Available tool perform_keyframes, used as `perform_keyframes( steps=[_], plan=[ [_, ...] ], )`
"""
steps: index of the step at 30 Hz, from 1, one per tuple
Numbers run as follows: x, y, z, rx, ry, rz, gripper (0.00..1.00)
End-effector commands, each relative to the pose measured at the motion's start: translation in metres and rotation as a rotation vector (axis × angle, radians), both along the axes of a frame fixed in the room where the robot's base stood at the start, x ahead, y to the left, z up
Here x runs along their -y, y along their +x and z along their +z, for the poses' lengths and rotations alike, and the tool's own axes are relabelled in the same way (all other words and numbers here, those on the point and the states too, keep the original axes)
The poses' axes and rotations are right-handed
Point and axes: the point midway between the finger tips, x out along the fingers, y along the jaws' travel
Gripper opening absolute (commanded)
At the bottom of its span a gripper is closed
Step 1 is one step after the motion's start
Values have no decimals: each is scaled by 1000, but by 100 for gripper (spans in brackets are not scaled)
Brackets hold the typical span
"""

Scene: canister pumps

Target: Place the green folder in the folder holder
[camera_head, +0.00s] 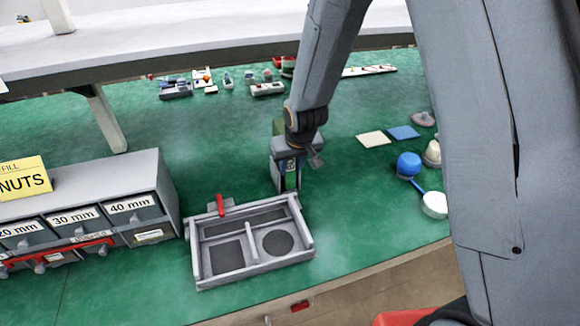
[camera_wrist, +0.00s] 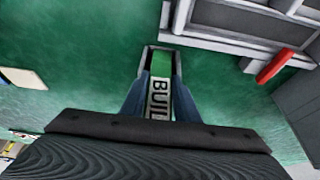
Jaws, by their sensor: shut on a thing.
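The green folder (camera_wrist: 161,64) has a white spine label with dark letters starting "BUIL". My gripper (camera_wrist: 162,80) is shut on it, with one finger on each side of the spine. The grey folder holder (camera_wrist: 149,52) is a narrow upright frame, and its walls show around the far end of the folder. In the head view the holder (camera_head: 274,174) stands on the green bench, directly under my gripper (camera_head: 291,155). How deep the folder sits in the holder is hidden.
A grey tray (camera_head: 205,282) with compartments and a red handle stands just in front of the holder. A labelled drawer cabinet (camera_head: 155,170) is at the left. Small parts line the back.

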Motion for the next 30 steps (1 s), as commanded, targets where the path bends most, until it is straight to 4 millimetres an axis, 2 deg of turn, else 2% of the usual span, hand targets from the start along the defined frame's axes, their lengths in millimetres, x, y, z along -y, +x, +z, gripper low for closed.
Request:
perform_keyframes(
  steps=[12,13,15,23,28,30],
  plan=[
    [0,0,-6,-1,0,0,0],
    [0,-1,-6,-2,-1,0,33],
    [0,-1,-7,-3,-1,1,45],
    [0,-2,-3,-6,-2,0,47],
    [1,-2,10,-3,-1,-1,47],
    [2,-5,22,1,0,-2,47]
  ],
)
